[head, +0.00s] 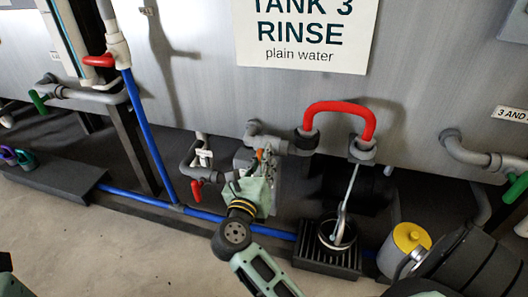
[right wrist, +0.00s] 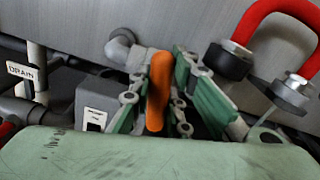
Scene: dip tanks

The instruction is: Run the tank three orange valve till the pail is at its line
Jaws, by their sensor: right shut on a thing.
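The orange valve handle (right wrist: 158,92) stands upright between the green fingers of my right gripper (right wrist: 160,100) in the right wrist view. The gripper is shut on it. In the head view my right gripper (head: 262,168) is at the tank three pipework, and only a small orange bit (head: 261,154) shows above the fingers. The pail (head: 324,245) stands on a black slatted stand below the red hose's outlet. A thin pale streak (head: 351,185) runs from the outlet down to the pail and looks like water. The level and line cannot be made out. My left gripper is not in view.
The tank 3 rinse sign (head: 300,50) is above. A red hose (head: 340,108) arches to the outlet. A red-handled valve (head: 196,190) is left of my gripper, near a blue pipe (head: 147,135). A yellow-topped round item (head: 408,237) is right of the pail.

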